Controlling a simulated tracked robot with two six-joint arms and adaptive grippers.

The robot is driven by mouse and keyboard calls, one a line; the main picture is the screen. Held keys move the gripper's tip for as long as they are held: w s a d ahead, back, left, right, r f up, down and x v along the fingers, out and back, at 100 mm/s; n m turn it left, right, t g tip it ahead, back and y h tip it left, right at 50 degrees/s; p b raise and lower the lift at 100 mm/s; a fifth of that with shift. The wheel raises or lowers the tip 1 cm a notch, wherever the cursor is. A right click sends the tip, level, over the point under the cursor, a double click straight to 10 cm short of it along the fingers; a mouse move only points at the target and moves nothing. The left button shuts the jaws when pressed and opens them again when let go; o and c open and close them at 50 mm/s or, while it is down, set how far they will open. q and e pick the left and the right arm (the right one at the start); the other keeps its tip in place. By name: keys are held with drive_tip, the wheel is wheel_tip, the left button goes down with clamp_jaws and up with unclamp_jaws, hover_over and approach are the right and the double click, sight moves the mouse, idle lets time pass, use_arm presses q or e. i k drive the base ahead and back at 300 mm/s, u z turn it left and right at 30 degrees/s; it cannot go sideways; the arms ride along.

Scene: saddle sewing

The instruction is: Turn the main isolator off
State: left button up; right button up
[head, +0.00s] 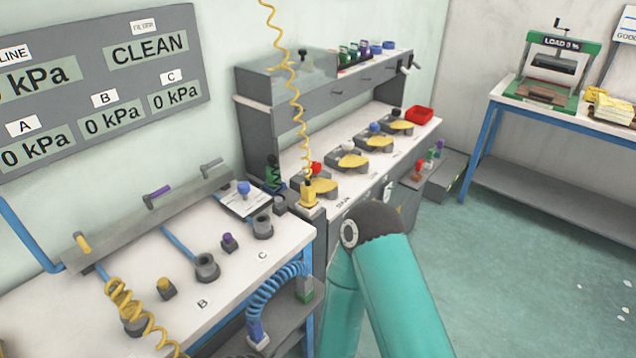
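No part in view is labelled as the main isolator, so I cannot tell whether it is in the picture. A grey manifold bar (150,222) runs along the wall at the back of the left bench. It carries a yellow lever (83,243), a purple lever (158,192) and a grey lever (210,166). The wall panel (100,80) above reads 0 kPa for A, B and C; the line reading, partly cut off at the left, ends in 0 kPa, and the filter reads CLEAN. Neither gripper is in view; only teal arm links of mine show at bottom centre.
The left bench (180,290) holds grey cups, small coloured fittings and coiled yellow and blue hoses. A press (552,68) stands on the right table.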

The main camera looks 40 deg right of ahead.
sight(322, 185)
drive_tip(key=z, duration=1.7)
drive_tip(key=i, duration=0.1)
drive_tip(key=u, duration=3.25)
drive_tip(key=k, duration=1.6)
drive_tip(key=z, duration=1.2)
drive_tip(key=i, duration=1)
